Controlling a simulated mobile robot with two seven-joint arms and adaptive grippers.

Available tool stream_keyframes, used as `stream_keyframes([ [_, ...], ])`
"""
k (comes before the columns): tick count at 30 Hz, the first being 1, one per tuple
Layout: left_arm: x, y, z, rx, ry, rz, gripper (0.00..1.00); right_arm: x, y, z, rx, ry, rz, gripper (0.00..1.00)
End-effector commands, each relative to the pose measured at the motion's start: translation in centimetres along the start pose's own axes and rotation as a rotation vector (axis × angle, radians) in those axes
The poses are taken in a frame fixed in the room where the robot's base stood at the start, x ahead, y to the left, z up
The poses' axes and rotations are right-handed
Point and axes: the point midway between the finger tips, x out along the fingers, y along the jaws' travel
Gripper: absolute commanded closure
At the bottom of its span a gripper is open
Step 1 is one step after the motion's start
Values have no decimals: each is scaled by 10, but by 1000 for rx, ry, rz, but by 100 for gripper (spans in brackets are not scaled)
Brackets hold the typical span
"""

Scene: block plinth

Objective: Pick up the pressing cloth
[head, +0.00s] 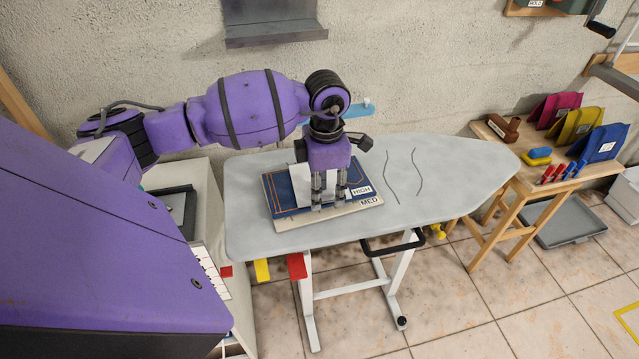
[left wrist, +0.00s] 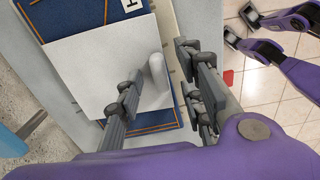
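The pressing cloth is a white square sheet (left wrist: 95,70) with a raised rounded ridge (left wrist: 156,72) near one edge. It lies on the blue denim piece (left wrist: 68,15), and in the head view part of the cloth (head: 299,175) shows behind my left gripper. My left gripper (head: 329,202) points down over the denim piece (head: 284,190). In the left wrist view its fingers (left wrist: 160,75) are apart, one on each side of the ridge; I cannot tell whether they touch it. My right gripper (left wrist: 240,28) shows at the upper right with fingers apart and empty.
The ironing board (head: 440,165) has free room to the right. A pale board labelled MED (head: 330,215) lies under the denim. A pale blue bar (head: 358,109) is behind my left wrist. A wooden side table (head: 512,168) with colored items stands at the right.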

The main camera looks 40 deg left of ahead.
Motion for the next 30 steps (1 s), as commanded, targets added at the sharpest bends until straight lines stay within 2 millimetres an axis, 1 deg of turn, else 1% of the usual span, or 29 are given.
stream_keyframes([
  [1, 0, 0, 0, 0, 0, 0, 65, 0, 0, -1, 0, 2, 0, 100],
  [2, 0, 0, 0, 0, 0, 0, 67, 0, 0, -2, 0, 3, -1, 100],
  [9, 0, 0, 0, 0, 0, -1, 99, 0, -1, -5, 1, 9, -1, 100],
  [19, -1, 0, 0, 0, 0, 0, 100, 1, -2, -5, 4, 9, -1, 100],
  [23, -6, 0, 0, 0, -1, 0, 100, 1, -2, -5, 4, 9, -1, 100],
  [26, -14, 1, 0, 0, 0, 2, 100, 1, -2, -4, 3, 8, -1, 100],
  [29, -30, 1, 0, 1, -2, 2, 100, 1, -1, -3, 3, 6, -1, 100],
  [30, -36, -2, -2, 2, 0, 3, 100, 1, -1, -3, 3, 6, -1, 100],
])
